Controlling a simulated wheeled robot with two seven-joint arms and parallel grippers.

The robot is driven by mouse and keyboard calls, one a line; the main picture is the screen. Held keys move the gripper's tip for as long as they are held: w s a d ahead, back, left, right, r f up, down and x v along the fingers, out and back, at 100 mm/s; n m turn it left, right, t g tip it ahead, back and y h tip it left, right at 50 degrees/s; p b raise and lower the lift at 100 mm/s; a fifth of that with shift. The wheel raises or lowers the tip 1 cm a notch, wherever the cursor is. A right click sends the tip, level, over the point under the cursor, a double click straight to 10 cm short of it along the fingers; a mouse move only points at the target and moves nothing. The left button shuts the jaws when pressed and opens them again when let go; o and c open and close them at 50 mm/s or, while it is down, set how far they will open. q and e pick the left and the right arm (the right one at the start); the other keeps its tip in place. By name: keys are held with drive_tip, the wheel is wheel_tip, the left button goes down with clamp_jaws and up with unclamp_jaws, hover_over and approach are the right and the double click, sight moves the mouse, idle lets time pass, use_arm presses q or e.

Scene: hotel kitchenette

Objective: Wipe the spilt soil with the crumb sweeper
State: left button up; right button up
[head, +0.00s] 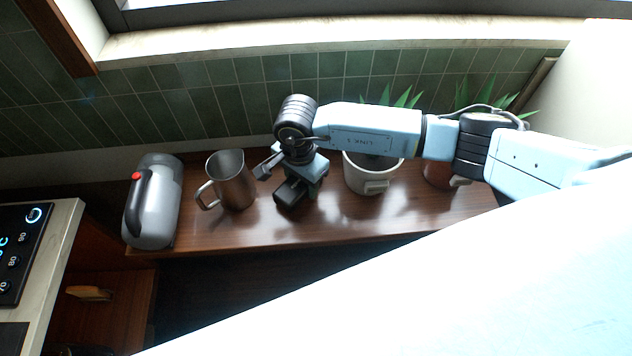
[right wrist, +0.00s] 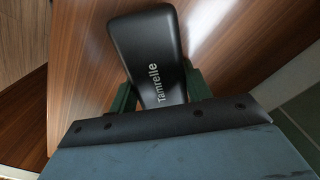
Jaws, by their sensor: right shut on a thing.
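The crumb sweeper (right wrist: 150,48) is a black, rounded block marked "Tamrelle" in the right wrist view. My right gripper (right wrist: 160,88) is shut on it, with a green finger on either side. In the head view the right gripper (head: 284,184) points down over the brown wooden counter (head: 330,214), between a metal pitcher and a white pot, with the dark sweeper (head: 291,193) low at the wood. I cannot tell whether the sweeper touches the counter. No spilt soil can be made out in either view. My left gripper is not in view.
The metal pitcher (head: 232,182) and a grey jug (head: 158,212) with a black handle stand to the left. The white pot (head: 368,178) and a reddish pot (head: 436,172) stand right, partly behind my arm. A large white shape hides the lower right. Green tiles back the counter.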

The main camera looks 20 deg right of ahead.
drive_tip(key=r+p, duration=0.1)
drive_tip(key=r, duration=0.2)
drive_tip(key=shift+s+r+p, duration=0.2)
drive_tip(key=shift+r+p, duration=0.15)
drive_tip(key=shift+r, duration=0.05)
drive_tip(key=shift+r+p, duration=0.45)
drive_tip(key=shift+r, duration=0.25)
drive_tip(key=shift+r+p, duration=0.85)
drive_tip(key=shift+r, duration=0.65)
drive_tip(key=shift+w, duration=0.1)
